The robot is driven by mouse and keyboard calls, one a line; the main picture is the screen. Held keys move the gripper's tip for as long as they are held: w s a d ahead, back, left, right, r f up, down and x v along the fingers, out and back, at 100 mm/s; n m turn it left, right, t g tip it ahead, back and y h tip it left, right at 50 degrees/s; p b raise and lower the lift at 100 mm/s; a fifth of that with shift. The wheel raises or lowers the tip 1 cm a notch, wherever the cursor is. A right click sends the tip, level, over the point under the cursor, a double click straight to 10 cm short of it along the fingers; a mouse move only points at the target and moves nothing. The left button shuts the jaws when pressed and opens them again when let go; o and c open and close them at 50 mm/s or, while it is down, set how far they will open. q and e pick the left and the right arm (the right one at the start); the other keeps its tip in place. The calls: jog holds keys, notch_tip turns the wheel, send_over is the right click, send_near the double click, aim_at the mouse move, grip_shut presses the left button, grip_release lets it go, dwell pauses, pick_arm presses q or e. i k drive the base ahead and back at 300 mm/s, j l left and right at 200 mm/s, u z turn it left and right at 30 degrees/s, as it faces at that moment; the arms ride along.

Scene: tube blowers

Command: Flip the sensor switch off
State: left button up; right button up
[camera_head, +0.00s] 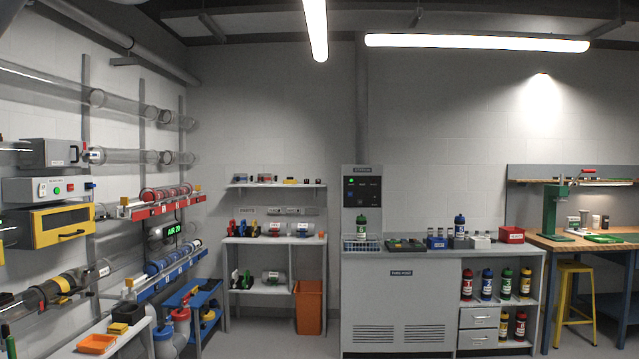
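No switch in view can be read as the sensor switch, as labels are too small. A grey control box (46,189) on the left wall has a white switch plate, a green button and a red button. A grey housing (48,153) with a dark handle sits above it. A dark control panel (362,191) with a green light stands on the grey cabinet at the centre. A green lit display (174,230) reading something like "AIR 20" hangs among the left tubes. Neither of my grippers shows in the head view.
Clear tubes (125,157) run along the left wall above a yellow-framed box (47,228). A low white bench (119,343) holds an orange tray (96,343). Shelves (270,240) and an orange bin (310,307) stand at the back. A workbench with a yellow stool (575,267) is at right.

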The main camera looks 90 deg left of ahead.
aim_at(42, 186)
jog(key=j+u, duration=0.3)
jog(key=j, duration=0.15)
jog(key=j+u, duration=0.25)
jog(key=j, duration=0.15)
jog(key=i+j+u, duration=0.15)
jog(key=j+u, duration=0.15)
jog(key=j, duration=0.15)
jog(key=i+j+u, duration=0.15)
jog(key=j+u, duration=0.45)
jog(key=u, duration=0.2)
jog(key=j+u, duration=0.3)
jog(key=u, duration=0.2)
jog(key=j+u, duration=0.3)
jog(key=u, duration=0.2)
jog(key=i+j+u, duration=0.1)
jog(key=j+u, duration=0.15)
jog(key=u, duration=0.2)
jog(key=j+u, duration=0.15)
jog(key=u, duration=0.25)
jog(key=j+u, duration=0.1)
jog(key=u, duration=0.3)
jog(key=i+j+u, duration=0.1)
jog(key=u, duration=0.3)
jog(key=i+l+z, duration=0.4)
jog(key=i+z, duration=0.35)
jog(key=i, duration=0.2)
